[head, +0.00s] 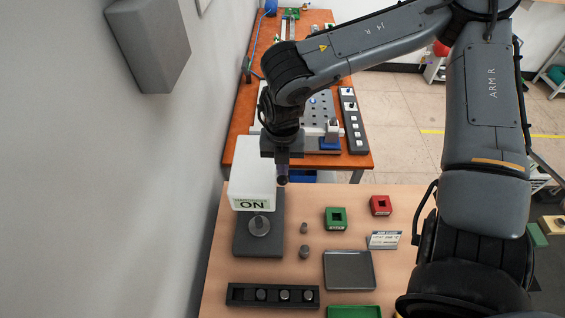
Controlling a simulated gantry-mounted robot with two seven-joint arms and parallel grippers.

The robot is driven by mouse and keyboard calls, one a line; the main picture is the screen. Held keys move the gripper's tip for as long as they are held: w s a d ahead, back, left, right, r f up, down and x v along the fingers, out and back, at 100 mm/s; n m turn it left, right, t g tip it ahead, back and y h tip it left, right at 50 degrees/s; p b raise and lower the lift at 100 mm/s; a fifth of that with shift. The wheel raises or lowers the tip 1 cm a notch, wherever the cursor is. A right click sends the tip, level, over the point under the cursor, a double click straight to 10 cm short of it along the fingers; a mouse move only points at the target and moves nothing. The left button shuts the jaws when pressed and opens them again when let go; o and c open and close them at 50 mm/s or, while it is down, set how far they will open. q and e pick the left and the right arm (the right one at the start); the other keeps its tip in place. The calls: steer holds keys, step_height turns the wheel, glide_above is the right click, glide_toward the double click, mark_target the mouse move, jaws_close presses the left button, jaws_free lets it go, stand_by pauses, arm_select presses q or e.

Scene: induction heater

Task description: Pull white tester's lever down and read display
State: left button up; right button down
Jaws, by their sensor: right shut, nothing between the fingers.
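The white tester (252,170) stands on a dark base near the left edge of the front table. Its display (254,204) faces me and reads "ON" in dark letters on a pale green strip. A round metal piece (260,225) sits on the base below the display. My right gripper (282,180) points down at the tester's right side, with its fingers shut and nothing between them. I cannot make out the lever apart from the gripper, nor tell whether they touch. My left gripper is not in view.
A black rack (273,296) with metal cylinders lies in front. Small loose cylinders (305,252), a grey tray (349,286), a sign (384,240), a green block (335,219) and a red block (381,205) lie to the right. A wall borders the left.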

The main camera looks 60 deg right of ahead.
mark_target(282, 183)
steer(key=shift+s+a+f+b, duration=0.2)
steer(key=shift+a+f+b, duration=0.2)
steer(key=shift+f+b, duration=0.15)
steer(key=shift+s+a+f, duration=0.1)
steer(key=shift+a+f, duration=0.1)
steer(key=shift+a, duration=0.1)
steer(key=shift+s+a+f+b, duration=0.25)
steer(key=shift+a+f+b, duration=0.15)
steer(key=shift+f+b, duration=0.5)
steer(key=shift+a+r, duration=0.1)
steer(key=shift+r, duration=0.1)
